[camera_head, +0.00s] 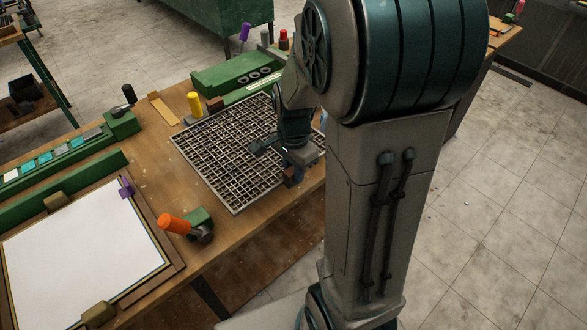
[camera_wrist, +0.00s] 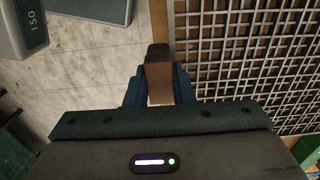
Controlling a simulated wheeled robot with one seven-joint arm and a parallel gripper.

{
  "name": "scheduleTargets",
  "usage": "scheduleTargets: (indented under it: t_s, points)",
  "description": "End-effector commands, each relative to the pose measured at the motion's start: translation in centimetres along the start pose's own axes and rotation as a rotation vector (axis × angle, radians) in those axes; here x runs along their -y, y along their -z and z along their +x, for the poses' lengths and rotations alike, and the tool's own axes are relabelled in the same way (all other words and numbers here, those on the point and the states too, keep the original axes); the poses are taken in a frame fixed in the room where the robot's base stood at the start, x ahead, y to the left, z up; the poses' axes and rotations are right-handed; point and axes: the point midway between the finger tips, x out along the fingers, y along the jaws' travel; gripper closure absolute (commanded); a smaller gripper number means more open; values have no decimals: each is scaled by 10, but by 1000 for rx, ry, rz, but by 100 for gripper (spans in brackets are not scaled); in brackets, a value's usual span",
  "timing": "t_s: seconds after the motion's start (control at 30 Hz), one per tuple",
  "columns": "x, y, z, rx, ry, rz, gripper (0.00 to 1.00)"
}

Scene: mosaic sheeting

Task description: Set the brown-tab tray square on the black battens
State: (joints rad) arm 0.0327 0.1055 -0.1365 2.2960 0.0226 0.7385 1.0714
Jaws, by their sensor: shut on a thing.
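The tray (camera_head: 222,171) is a metal-rimmed grid over the wooden table's right part, its near corner pointing toward the table's front edge. In the wrist view its lattice (camera_wrist: 240,50) fills the right side. My gripper (camera_head: 291,177) is at the tray's right-hand edge. In the wrist view its blue fingers are shut on the brown tab (camera_wrist: 158,82), one on each side. A second brown tab (camera_head: 215,105) shows at the tray's far edge. The black battens are not visible. I cannot tell whether the tray touches the table or hangs slightly above it.
An orange-handled tool (camera_head: 174,224) on a green block stands left of the tray's near corner. A yellow-topped cylinder (camera_head: 194,103) and a green rack (camera_head: 235,74) stand behind the tray. A white sheet (camera_head: 80,245) in a frame lies at left. Floor is clear at right.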

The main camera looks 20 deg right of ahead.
Motion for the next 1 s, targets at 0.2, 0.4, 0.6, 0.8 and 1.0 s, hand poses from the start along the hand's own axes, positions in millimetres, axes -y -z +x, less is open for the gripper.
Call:
scheduleTargets:
  t_s: [0.2, 0.4, 0.6, 0.8, 1.0]
  points:
    - [0, 0, 2, -1, 2, 0, 100]
    - [0, 0, 6, -1, 2, 0, 100]
    - [0, 0, 9, -1, 2, 0, 73]
    - [0, 0, 9, 0, 1, 0, 53]
    - [0, 0, 7, 0, 0, 0, 53]
